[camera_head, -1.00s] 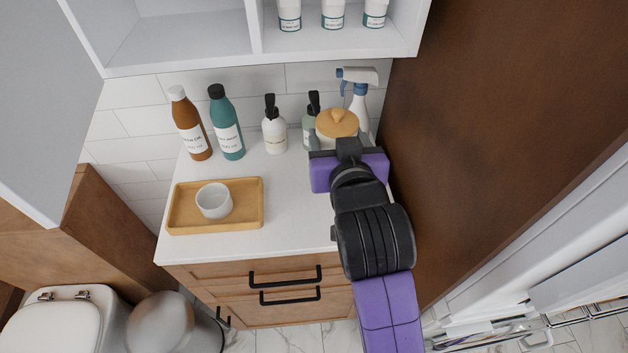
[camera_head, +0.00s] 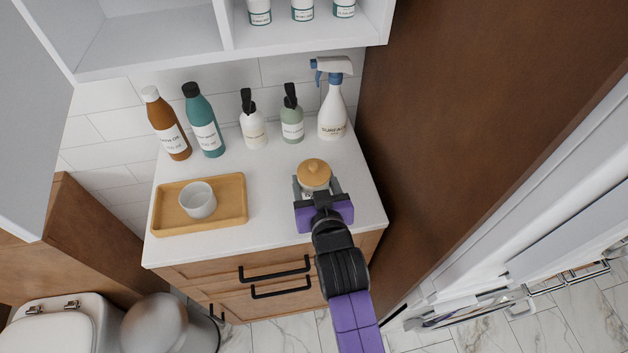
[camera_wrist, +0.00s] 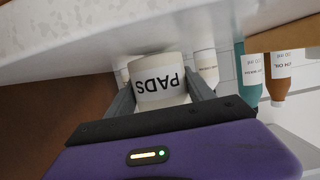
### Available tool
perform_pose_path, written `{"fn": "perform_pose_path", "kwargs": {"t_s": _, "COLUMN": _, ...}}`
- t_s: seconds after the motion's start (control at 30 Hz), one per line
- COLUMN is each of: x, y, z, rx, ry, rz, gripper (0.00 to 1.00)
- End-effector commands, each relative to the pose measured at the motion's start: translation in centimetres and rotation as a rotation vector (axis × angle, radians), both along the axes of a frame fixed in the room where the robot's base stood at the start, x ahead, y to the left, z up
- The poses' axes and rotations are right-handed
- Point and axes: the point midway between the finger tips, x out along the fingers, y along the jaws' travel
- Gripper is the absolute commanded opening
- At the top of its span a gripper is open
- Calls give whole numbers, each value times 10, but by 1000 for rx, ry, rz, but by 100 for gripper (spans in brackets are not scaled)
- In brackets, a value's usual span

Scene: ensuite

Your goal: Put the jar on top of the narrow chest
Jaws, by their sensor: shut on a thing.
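The jar (camera_head: 314,174) is pale with a round wooden lid. In the wrist view the jar (camera_wrist: 158,82) appears upside down, with the word PADS on its side. My gripper (camera_head: 318,190) is shut on it, with one finger on each side; the fingers also show in the wrist view (camera_wrist: 160,98). The jar is upright at the front right of the white top (camera_head: 270,213) of a wooden chest with drawers (camera_head: 230,276). I cannot tell whether its base touches the top. No other chest is clearly in view, so I cannot tell if this is the narrow one.
A wooden tray (camera_head: 165,219) with a white cup (camera_head: 197,200) is to the left. Brown (camera_head: 167,125) and teal (camera_head: 204,122) bottles, two pump bottles and a spray bottle (camera_head: 333,112) line the back. A brown panel (camera_head: 450,100) rises at right. A toilet (camera_head: 50,322) and bin are at lower left.

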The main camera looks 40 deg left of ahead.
Motion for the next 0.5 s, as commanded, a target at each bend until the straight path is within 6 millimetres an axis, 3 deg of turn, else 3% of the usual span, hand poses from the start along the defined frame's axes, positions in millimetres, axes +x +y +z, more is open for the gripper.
{"fn": "perform_pose_path", "kwargs": {"t_s": 0.4, "x": 0, "y": 0, "z": -6, "rx": 2, "ry": -1, "rz": 0, "gripper": 10}}
{"fn": "perform_pose_path", "kwargs": {"t_s": 0.43, "x": 0, "y": 0, "z": -6, "rx": 0, "ry": 0, "rz": 0, "gripper": 65}}
{"fn": "perform_pose_path", "kwargs": {"t_s": 0.5, "x": 0, "y": 0, "z": -5, "rx": 0, "ry": 0, "rz": 0, "gripper": 79}}
